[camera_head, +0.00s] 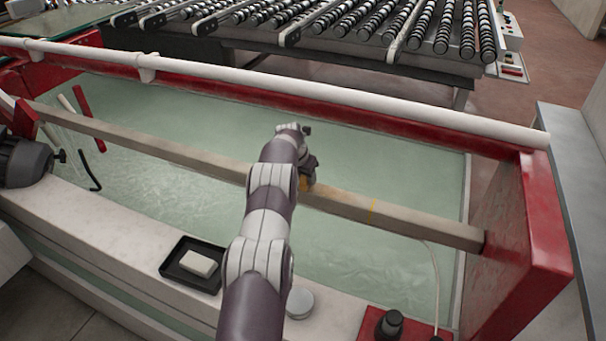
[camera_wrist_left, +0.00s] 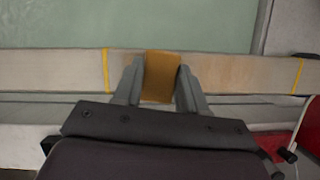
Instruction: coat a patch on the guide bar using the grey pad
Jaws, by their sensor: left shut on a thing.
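The guide bar (camera_head: 345,204) is a long beige beam crossing the green trough. In the left wrist view the bar (camera_wrist_left: 225,72) carries two yellow lines (camera_wrist_left: 106,70) (camera_wrist_left: 299,72), and the stretch between them looks slightly browner near the pad. My left gripper (camera_head: 307,180) is at the bar, shut on an orange-brown pad (camera_wrist_left: 162,80), which lies over the bar between the lines, nearer the left one. Whether it touches the bar is unclear. A pale grey-white block (camera_head: 199,263) lies in a black tray (camera_head: 176,273). My right gripper is out of view.
A white pipe (camera_head: 330,102) runs along the red far rail. A red end plate (camera_head: 540,215) closes the right side. A round pale lid (camera_head: 299,303) and a dark knob (camera_head: 390,323) sit on the near ledge. A roller conveyor (camera_head: 350,25) stands behind.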

